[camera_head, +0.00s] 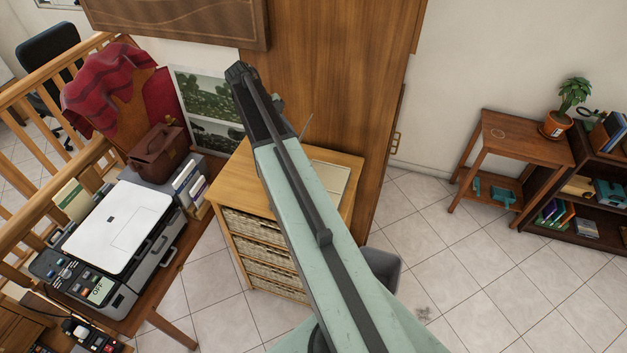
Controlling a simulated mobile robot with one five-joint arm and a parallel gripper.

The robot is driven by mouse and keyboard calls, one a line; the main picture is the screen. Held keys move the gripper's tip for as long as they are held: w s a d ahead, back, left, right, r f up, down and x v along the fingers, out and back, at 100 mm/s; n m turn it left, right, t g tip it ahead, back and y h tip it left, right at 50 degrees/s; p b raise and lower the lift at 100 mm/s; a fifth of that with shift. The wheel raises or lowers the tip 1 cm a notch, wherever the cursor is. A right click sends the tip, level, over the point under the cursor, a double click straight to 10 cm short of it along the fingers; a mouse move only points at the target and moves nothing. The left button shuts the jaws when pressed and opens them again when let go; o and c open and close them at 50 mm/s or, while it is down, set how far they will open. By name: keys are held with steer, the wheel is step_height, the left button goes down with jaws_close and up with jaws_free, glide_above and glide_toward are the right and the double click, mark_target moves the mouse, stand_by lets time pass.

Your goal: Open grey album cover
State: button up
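A pale grey-beige flat item (329,181) lies on the wooden drawer cabinet, right of my arm. It could be the grey album; its left part is hidden behind my arm, and I cannot tell whether its cover is shut. My mint-green arm crosses the middle of the view from the lower right up to the upper left. Its dark far end (242,74) is above and beyond the cabinet in the picture. No separate fingertips can be made out there, and nothing is seen held.
The drawer cabinet (232,190) has woven drawer fronts. A white-topped printer (118,228) and a brown bag (158,150) stand on a desk at left. A grey bin (385,268) is beside the cabinet. A small wooden table (520,138) stands at right; open tile floor lies between.

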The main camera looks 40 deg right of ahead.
steer(key=shift+w, duration=0.1)
steer(key=w+a, duration=0.3)
steer(key=w, duration=0.2)
steer(key=shift+r+p, duration=0.25)
steer(key=shift+p, duration=0.05)
steer(key=o, duration=1.1)
steer(key=shift+a, duration=0.1)
steer(key=s+a+f+n+t+y+b, duration=0.1)
steer(key=s+a+f+n+t+b, duration=0.1)
steer(key=s+a+f+n+b, duration=0.2)
steer(key=s+a+f+n+t+y+b, duration=0.1)
steer(key=s+a+f+n+b, duration=0.3)
steer(key=a+f+n+b, duration=0.5)
steer(key=s+a+f+n+t+y+b, duration=0.2)
steer(key=a+f+n+b, duration=0.5)
steer(key=a+f+n, duration=0.5)
steer(key=s+a+n+t, duration=0.1)
steer(key=n, duration=0.3)
steer(key=shift+s+a+n, duration=0.2)
steer(key=shift+s+n, duration=0.1)
steer(key=shift+s, duration=0.1)
